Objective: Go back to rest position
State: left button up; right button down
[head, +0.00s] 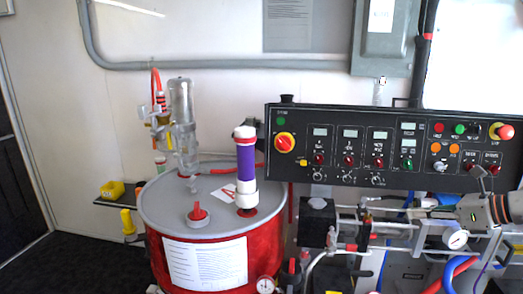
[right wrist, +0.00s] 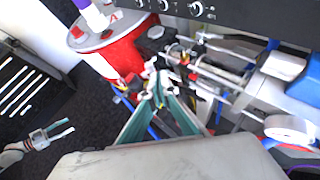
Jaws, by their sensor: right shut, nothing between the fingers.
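My right gripper (head: 474,209) comes in from the right edge in the head view, in front of the pipework below the control panel. Its fingers show in the right wrist view (right wrist: 156,80), closed together at the tips with nothing between them. They point toward the pipes and the red drum, and whether they touch anything is unclear. My left gripper (right wrist: 68,128) shows only in the right wrist view, at the lower left above the dark floor. Its two fingers are apart and empty.
A black control panel (head: 345,140) with knobs and buttons stands over valves and a gauge (head: 457,239). A red drum (head: 205,264) with a grey lid carries a purple-and-white cylinder (head: 246,165). Dark floor (head: 80,262) is open at the left.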

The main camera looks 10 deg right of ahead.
jog(key=s+a+f+m+t, duration=0.1)
jog(key=s+a+f+m, duration=0.25)
jog(key=f+m, duration=0.45)
jog(key=s+a+f+m+t+h, duration=0.1)
jog(key=s+a+f+m+t, duration=0.15)
jog(key=a+f+m, duration=0.55)
jog(key=s+a+f+m+t, duration=0.1)
jog(key=s+f+m, duration=0.4)
jog(key=f, duration=0.6)
jog(key=s+a+f+m+g+h, duration=0.1)
jog(key=s+a+f+m+g, duration=0.1)
jog(key=s+a+f+m, duration=0.4)
jog(key=s+a+f+m+g+h, duration=0.1)
jog(key=s+a+f+m+g, duration=0.1)
jog(key=s+a+f+m, duration=0.5)
jog(key=a+m, duration=0.3)
jog(key=shift+a+h, duration=0.3)
jog(key=shift+w, duration=0.1)
